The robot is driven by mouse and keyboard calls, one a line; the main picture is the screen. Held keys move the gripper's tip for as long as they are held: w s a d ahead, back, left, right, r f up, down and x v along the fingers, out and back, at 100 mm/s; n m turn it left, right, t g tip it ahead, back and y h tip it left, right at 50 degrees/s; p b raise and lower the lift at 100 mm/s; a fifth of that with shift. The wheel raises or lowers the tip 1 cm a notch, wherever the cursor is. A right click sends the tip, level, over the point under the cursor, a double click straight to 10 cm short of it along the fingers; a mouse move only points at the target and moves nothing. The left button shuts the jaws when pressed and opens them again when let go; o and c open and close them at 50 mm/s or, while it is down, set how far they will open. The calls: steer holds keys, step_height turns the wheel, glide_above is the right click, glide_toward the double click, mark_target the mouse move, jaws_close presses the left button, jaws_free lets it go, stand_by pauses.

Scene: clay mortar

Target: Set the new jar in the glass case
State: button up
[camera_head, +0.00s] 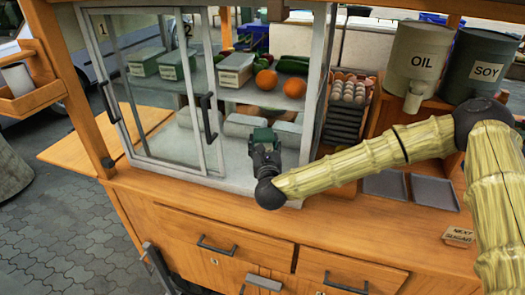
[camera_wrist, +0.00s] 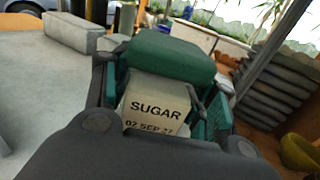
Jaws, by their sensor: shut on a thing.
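My gripper (camera_head: 263,147) is shut on a jar with a dark green lid (camera_head: 262,136), at the open right part of the glass case. In the wrist view the jar (camera_wrist: 152,108) has a pale label reading "SUGAR" and "02 SEP 27", and sits between the fingers of my gripper (camera_wrist: 160,100). The glass case (camera_head: 318,120) has a pale frame, a middle shelf and glass doors at its left. The jar is at the lower level, in front of grey oblong blocks (camera_head: 246,125). Whether its base touches the case floor is hidden.
The upper shelf holds labelled tubs (camera_head: 235,77), oranges (camera_head: 267,80) and green vegetables. An egg tray (camera_head: 347,90) tops a grey stack right of the case. Oil (camera_head: 415,60) and soy (camera_head: 482,72) containers stand farther right. A "NEXT SUGAR" card (camera_head: 458,234) lies near dark trays (camera_head: 434,191).

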steer(key=shift+s+f, duration=0.1)
steer(key=shift+f, duration=1.55)
steer(key=shift+f, duration=0.1)
steer(key=shift+f, duration=0.1)
steer(key=o, duration=1.3)
steer(key=shift+r+p, duration=0.2)
steer(key=shift+p, duration=0.15)
steer(key=s+b, duration=0.1)
steer(key=s, duration=0.7)
steer(key=s+d+b, duration=0.1)
steer(key=s, duration=0.3)
steer(key=shift+b, duration=0.3)
